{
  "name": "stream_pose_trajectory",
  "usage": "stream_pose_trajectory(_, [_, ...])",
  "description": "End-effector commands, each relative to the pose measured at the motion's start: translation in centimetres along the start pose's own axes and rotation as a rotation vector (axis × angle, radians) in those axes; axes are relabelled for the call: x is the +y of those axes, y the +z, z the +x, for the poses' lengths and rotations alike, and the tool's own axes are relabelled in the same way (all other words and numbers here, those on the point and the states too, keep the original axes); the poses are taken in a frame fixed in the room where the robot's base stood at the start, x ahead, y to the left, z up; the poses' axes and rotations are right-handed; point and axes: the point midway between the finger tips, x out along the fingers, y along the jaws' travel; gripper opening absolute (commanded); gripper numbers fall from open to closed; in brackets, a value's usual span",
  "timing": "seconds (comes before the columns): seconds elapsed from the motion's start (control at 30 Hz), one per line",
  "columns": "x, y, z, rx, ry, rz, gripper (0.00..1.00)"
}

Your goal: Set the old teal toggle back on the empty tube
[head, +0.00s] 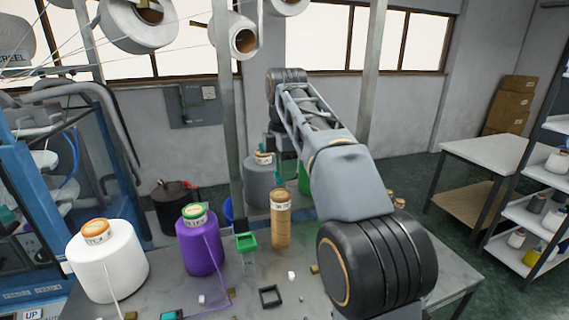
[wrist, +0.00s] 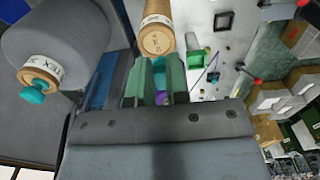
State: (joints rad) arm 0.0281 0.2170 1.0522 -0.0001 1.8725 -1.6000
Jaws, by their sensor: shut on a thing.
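The bare tan tube (head: 281,228) stands upright on the table, a pale label band near its top. In the wrist view the tube (wrist: 157,18) shows its round labelled end just beyond my fingers. My gripper (head: 279,178) has green fingers close above or behind the tube top; I cannot tell whether anything touches it. In the wrist view my gripper (wrist: 159,82) is shut on a small teal piece (wrist: 160,84), seemingly the teal toggle, mostly hidden between the fingers. Another teal toggle (wrist: 36,93) sits on the end of a grey cone (wrist: 62,45).
A purple cone (head: 201,247) and a white cone (head: 107,263) stand left of the tube. A green tray (head: 247,243), a black square frame (head: 270,297) and small blocks lie nearby. The grey cone (head: 262,187) stands behind the tube. A white side table (head: 495,152) is at right.

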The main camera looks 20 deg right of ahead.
Motion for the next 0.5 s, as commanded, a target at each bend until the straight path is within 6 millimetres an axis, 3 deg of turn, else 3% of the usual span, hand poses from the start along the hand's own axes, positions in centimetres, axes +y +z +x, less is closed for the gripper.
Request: stream_pose_trajectory(0.5, [-0.1, 0.0, 2.2, 0.000, -0.002, 0.001, 0.02])
